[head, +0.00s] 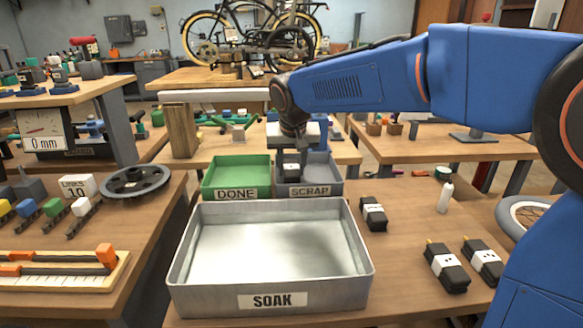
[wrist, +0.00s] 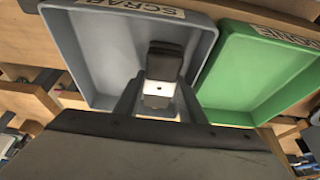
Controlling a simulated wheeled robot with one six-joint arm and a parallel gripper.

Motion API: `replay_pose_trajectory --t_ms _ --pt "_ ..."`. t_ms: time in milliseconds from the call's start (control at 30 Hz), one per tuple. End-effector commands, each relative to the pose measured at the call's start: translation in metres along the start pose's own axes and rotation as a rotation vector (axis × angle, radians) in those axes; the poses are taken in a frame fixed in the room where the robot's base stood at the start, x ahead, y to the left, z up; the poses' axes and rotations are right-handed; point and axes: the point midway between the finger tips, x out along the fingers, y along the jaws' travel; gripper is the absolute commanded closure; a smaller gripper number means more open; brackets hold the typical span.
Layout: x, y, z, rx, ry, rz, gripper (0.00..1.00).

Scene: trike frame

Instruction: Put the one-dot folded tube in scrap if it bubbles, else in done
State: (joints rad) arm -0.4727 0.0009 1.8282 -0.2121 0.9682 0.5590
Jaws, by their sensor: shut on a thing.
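My gripper (head: 291,152) is shut on a black folded tube (head: 291,168) with a white band. In the wrist view the held tube (wrist: 166,62) shows one dark dot on its band, between my fingers. The tube is over the grey scrap tray (head: 325,173), which lies below it in the wrist view (wrist: 85,45); I cannot tell whether it touches the tray floor. The green done tray (head: 225,172) stands just left of scrap in the head view. The metal soak tray (head: 270,299) is in front, with no tube in it and no bubbles visible.
Another folded tube (head: 373,214) lies right of the soak tray. Two more tubes (head: 446,267) (head: 483,261) lie at the front right, near a white bottle (head: 446,197). A side bench (head: 140,215) with a dark wheel (head: 135,181) stands at left.

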Motion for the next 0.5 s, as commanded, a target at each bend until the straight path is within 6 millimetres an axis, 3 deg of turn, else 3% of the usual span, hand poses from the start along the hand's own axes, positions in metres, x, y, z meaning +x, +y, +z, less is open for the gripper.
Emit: replay_pose_trajectory --t_ms 200,233,500 --pt "0.0028 0.0001 0.0014 0.000 -0.001 0.000 0.93" --pt "0.0026 0.0001 0.0013 0.000 -0.001 0.000 0.57" --pt "0.0023 0.0000 0.0011 0.000 -0.001 0.000 0.56"
